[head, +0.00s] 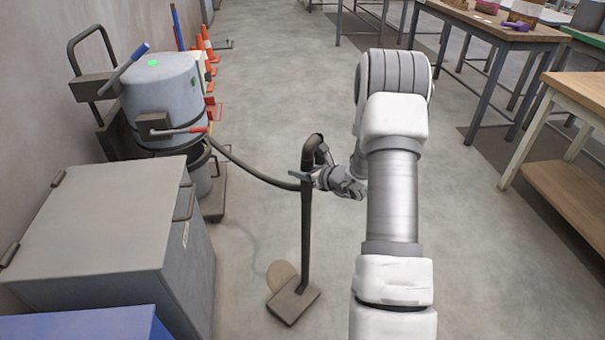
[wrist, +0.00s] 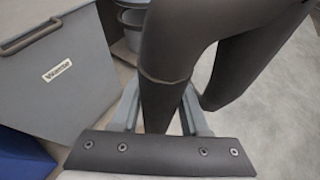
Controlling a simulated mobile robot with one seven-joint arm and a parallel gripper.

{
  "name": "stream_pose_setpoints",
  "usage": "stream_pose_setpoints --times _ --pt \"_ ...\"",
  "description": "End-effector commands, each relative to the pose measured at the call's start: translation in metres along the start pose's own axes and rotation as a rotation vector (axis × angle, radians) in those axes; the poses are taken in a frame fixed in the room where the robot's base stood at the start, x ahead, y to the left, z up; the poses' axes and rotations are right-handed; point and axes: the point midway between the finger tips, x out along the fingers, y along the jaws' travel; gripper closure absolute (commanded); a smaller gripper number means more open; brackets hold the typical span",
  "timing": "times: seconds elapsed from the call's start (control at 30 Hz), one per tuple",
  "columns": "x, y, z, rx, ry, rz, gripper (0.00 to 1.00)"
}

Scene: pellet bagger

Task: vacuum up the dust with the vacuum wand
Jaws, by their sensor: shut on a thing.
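The vacuum wand (head: 306,235) is a dark bent tube with a flat floor head (head: 293,303). My gripper (head: 312,178) is shut on its upper part, just below the bend. In the wrist view the wand (wrist: 165,70) fills the middle, between the fingers of my gripper (wrist: 160,112). The wand stands nearly upright, with its head at the floor. A round tan patch (head: 281,271), which looks like the dust, lies on the floor directly behind the head and is partly hidden by it. A dark hose (head: 250,172) runs from the wand to the grey vacuum drum (head: 163,95).
A grey lidded bin (head: 95,215) stands at the left, with a blue box (head: 85,325) in front. Orange cones (head: 208,45) line the left wall. Workbenches (head: 500,30) stand at the right. The floor between is mostly open.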

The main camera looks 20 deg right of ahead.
Motion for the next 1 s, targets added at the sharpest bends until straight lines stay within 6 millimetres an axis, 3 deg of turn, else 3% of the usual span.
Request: stream_pose_setpoints --times 1.0 --pt "0.053 -0.034 0.027 0.000 -0.005 0.001 1.00"
